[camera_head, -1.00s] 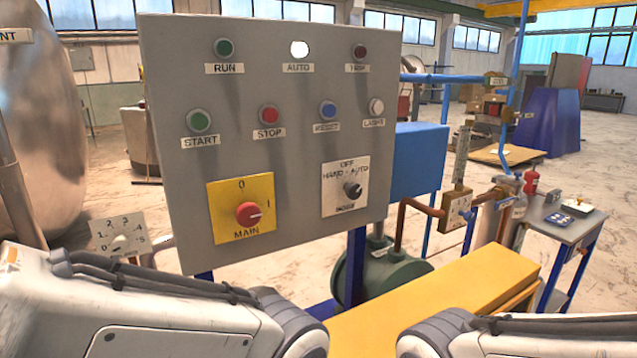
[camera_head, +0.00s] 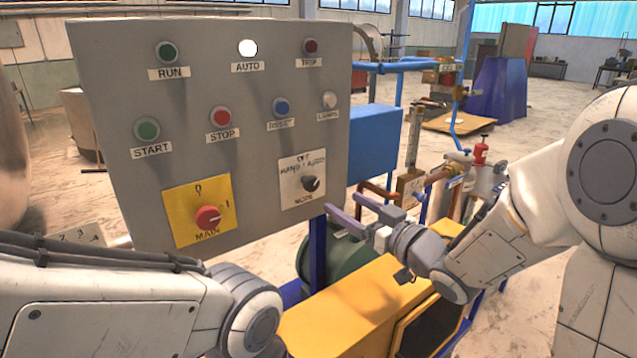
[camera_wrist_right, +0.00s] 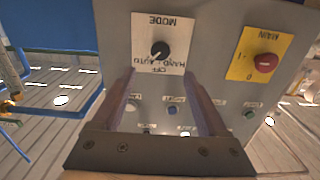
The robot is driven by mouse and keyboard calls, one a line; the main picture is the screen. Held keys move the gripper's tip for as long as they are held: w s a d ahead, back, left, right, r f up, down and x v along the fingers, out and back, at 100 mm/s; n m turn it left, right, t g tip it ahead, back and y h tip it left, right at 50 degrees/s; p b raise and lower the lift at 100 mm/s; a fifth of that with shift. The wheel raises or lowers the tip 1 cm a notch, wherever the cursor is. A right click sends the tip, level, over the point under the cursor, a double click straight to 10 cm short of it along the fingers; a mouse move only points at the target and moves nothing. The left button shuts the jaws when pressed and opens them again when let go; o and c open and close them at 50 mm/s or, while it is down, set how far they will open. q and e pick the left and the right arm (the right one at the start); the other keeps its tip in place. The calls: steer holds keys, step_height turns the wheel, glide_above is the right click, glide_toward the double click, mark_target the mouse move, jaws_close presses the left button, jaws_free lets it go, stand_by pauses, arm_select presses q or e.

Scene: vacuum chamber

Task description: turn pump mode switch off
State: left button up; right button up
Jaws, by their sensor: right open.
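The pump mode switch (camera_head: 310,183) is a black knob on a white plate marked OFF, HAND, AUTO and MODE, low right on the grey panel (camera_head: 240,130). Its pointer seems to lean toward the AUTO side, but it is small. My right gripper (camera_head: 343,204) is open and empty, its fingers just right of and below the knob in the head view. In the right wrist view the knob (camera_wrist_right: 160,50) appears upside down, just beyond and between the open fingers (camera_wrist_right: 158,76), apart from them. My left arm shows at lower left; its gripper is out of view.
A red main switch (camera_head: 207,217) on a yellow plate sits left of the mode switch. Buttons and lamps fill the panel above, with the AUTO lamp (camera_head: 247,48) glowing white. A yellow cover (camera_head: 340,310), blue box (camera_head: 373,145) and pipes stand below and right.

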mark_target(313, 184)
steer(key=p+x, duration=0.3)
steer(key=x, duration=0.6)
steer(key=shift+w+a+r, duration=0.1)
steer(key=shift+w+a, duration=0.25)
steer(key=shift+w, duration=0.1)
